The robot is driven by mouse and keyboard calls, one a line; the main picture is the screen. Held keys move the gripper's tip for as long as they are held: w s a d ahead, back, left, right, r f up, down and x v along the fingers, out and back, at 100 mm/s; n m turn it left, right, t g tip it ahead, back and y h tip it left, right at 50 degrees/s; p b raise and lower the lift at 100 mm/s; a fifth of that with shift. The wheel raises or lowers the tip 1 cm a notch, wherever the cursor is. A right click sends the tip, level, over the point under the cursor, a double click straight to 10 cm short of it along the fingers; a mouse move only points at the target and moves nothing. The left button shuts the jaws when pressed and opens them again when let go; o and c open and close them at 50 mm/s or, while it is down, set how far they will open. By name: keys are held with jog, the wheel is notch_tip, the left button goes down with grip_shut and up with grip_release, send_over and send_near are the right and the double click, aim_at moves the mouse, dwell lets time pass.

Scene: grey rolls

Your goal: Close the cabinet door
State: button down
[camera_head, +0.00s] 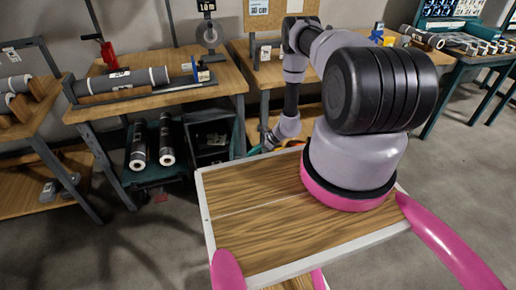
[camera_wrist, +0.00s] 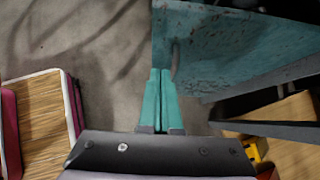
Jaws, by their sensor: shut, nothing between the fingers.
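A dark teal cabinet (camera_head: 212,140) stands under the left workbench in the head view. Its front looks open, with dark shelves showing inside; its door is hard to make out there. In the wrist view a worn teal panel (camera_wrist: 240,45), which looks like part of the cabinet or its door, fills the upper right. A small curved, handle-like part shows on it. My gripper (camera_wrist: 160,75) has its teal fingers together and empty, with the tips at the panel's lower left edge. I cannot tell whether they touch it. In the head view my gripper (camera_head: 258,150) is small, right of the cabinet.
Two dark rolls (camera_head: 151,145) lie on a low shelf left of the cabinet. The left workbench (camera_head: 215,84) carries a long grey roll (camera_head: 122,80) above it. A second workbench (camera_head: 268,72) stands behind my arm. Bare concrete floor (camera_head: 130,235) lies in front at left.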

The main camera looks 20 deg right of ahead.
jog(key=shift+w+a+f, duration=0.25)
jog(key=shift+w+a, duration=0.05)
jog(key=shift+a, duration=0.6)
jog(key=shift+w+a+f, duration=0.3)
jog(key=shift+w+a, duration=0.05)
jog(key=shift+a, duration=0.5)
jog(key=shift+w+a+f, duration=0.25)
jog(key=shift+w+a, duration=0.05)
jog(key=shift+a, duration=0.6)
jog(key=shift+a, duration=0.1)
